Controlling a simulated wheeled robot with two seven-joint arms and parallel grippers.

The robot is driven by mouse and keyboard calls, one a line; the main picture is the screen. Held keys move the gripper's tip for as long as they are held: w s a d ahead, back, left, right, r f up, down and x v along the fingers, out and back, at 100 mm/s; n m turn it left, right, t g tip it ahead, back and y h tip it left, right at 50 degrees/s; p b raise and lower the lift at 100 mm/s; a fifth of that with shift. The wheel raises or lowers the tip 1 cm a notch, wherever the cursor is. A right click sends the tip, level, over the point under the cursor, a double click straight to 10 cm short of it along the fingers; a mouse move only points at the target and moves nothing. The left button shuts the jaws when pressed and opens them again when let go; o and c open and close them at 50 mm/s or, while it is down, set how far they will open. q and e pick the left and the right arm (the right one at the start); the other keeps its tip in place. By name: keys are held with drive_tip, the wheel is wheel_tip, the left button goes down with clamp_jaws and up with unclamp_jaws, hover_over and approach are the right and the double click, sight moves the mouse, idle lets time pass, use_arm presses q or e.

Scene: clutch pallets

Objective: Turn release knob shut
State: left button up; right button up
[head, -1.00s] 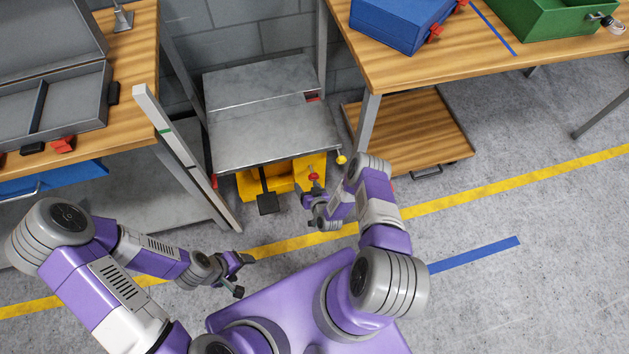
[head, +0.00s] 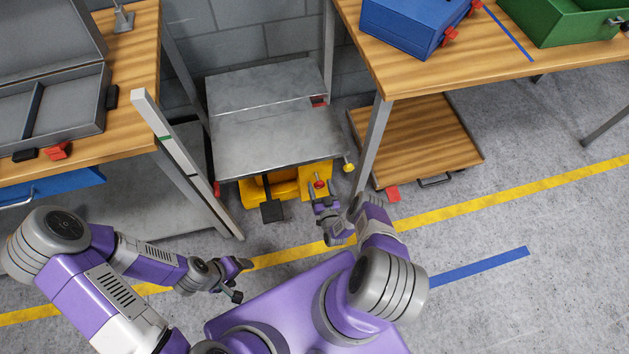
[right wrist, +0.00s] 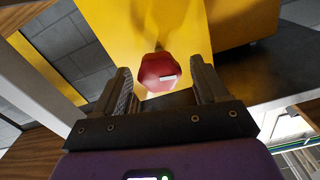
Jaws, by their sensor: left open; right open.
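The release knob (head: 319,184) is small and red, on the front of the yellow lift base (head: 283,186) under the grey platform. In the right wrist view the knob (right wrist: 159,72) is faceted, with a white mark on its face, on a yellow panel (right wrist: 140,30). My right gripper (head: 325,203) is open just in front of the knob. In the right wrist view its fingers (right wrist: 162,90) stand to the left and right of the knob, with gaps on both sides. My left gripper (head: 240,280) is open and empty, low at the left, away from the lift.
The grey lift platform (head: 275,130) overhangs the knob. A black pedal (head: 272,212) is left of it, and a yellow ball-ended lever (head: 348,168) to its upper right. A table leg (head: 372,145) and a low wooden pallet (head: 420,145) stand right. A white post (head: 190,165) stands left.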

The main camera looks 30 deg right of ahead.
drive_tip(key=shift+w+d, duration=0.1)
drive_tip(key=shift+w, duration=0.45)
use_arm(q)
drive_tip(key=shift+w, duration=0.3)
use_arm(e)
drive_tip(key=shift+s, duration=0.1)
drive_tip(key=shift+c, duration=1.1)
drive_tip(key=c, duration=0.8)
